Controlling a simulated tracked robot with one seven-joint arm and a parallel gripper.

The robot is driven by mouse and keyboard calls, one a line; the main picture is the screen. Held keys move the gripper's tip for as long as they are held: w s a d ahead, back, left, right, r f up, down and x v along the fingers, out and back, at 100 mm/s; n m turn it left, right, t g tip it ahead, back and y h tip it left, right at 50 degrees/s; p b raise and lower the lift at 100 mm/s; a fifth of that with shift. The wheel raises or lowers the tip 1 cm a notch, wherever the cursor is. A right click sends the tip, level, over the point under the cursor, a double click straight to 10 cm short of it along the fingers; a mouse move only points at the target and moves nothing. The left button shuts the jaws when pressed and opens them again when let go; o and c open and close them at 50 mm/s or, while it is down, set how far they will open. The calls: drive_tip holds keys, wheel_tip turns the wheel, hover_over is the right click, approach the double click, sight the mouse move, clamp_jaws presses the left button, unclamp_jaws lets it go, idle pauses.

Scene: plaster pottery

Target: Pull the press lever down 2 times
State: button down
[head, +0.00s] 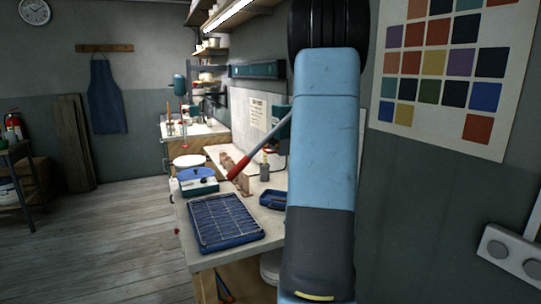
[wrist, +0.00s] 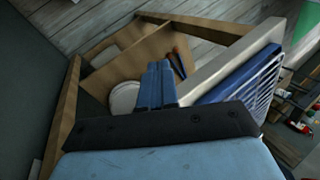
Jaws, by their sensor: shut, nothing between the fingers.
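The press lever (head: 263,145) shows in the head view as a slanted grey rod with a red grip at its lower left end, above the workbench. Its upper right end passes behind my blue arm, and most of the press is hidden there. My gripper (wrist: 158,66) shows in the wrist view, its blue fingers shut with nothing between them. It points toward the space beside and below the bench edge, apart from the lever. The lever does not show in the wrist view, and my gripper is not visible in the head view.
A blue tray with a wire rack (head: 225,221) lies on the front of the bench (head: 262,243). A smaller blue tray (head: 272,199) and a device with a blue disc (head: 197,179) stand near it. A white bucket (wrist: 125,97) sits below. The wooden floor (head: 110,235) at left is clear.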

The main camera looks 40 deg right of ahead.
drive_tip(key=w+a+r+m+t+y, duration=0.3)
drive_tip(key=w+m+t+y, duration=0.1)
drive_tip(key=w+m, duration=0.15)
drive_tip(key=m+t+h, duration=0.4)
drive_tip(key=m+t, duration=1)
drive_tip(key=t, duration=0.2)
approach(267, 138)
drive_tip(key=w+f, duration=0.3)
drive_tip(key=w, duration=0.4)
drive_tip(key=shift+w+a+r, duration=0.1)
drive_tip(key=shift+a+r, duration=0.75)
drive_tip(key=shift+a, duration=0.1)
drive_tip(key=shift+r, duration=0.1)
